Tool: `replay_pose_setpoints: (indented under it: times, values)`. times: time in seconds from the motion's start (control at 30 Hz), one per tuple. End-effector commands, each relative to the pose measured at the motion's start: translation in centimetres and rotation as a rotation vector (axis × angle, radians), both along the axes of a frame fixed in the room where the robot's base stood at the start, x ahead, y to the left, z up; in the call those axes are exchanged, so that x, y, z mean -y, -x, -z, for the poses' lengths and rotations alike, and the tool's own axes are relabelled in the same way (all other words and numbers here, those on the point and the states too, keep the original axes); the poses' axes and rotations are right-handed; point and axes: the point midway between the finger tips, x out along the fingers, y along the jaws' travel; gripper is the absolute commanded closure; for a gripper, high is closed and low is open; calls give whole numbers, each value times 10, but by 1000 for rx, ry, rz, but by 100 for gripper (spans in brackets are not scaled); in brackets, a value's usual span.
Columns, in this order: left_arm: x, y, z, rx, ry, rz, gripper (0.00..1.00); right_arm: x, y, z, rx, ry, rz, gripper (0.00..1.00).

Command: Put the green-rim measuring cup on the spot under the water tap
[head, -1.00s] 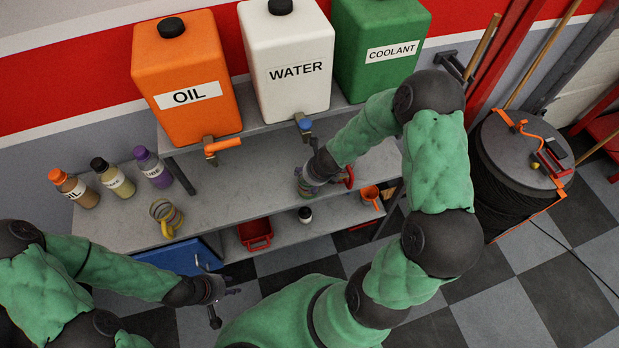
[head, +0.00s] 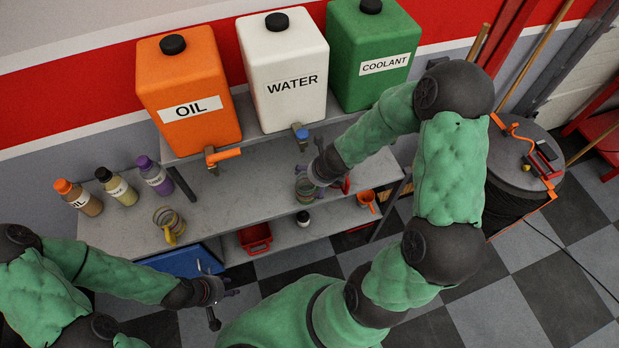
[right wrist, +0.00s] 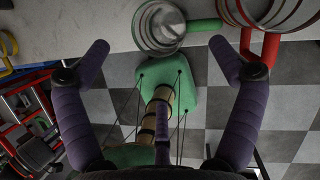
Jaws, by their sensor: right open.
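The green-rim measuring cup (head: 305,188) stands on the grey shelf (head: 240,201), below the blue-handled water tap (head: 301,133) in the head view. I cannot tell whether it is exactly under the tap, and no spot marking shows. In the right wrist view the cup (right wrist: 158,27) is glass-like with a green handle, beyond the fingertips and between their lines. My right gripper (head: 312,160) is open, close to the cup; its spread, empty fingers show in the right wrist view (right wrist: 160,46). My left gripper (head: 224,304) appears open and empty, in front of the shelf.
A red-handled measuring cup (right wrist: 271,42) stands right beside the green one. A yellow-handled cup (head: 169,224) and several small bottles (head: 120,188) stand to the left. Oil (head: 190,90), water (head: 283,75) and coolant (head: 371,50) tanks line the upper shelf.

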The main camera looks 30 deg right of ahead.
Motion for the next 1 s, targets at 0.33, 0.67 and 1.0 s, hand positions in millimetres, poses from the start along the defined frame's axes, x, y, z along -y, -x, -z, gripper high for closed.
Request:
replay_pose_setpoints:
  times: [0.33,0.67,1.0]
  values:
    - [0,0,-19,0,0,0,60,2,13,-32,0,-1,1,7]
    - [0,0,-18,0,0,0,60,2,13,-32,0,-1,0,7]
    - [0,0,-19,0,0,0,60,2,13,-32,0,-1,0,7]
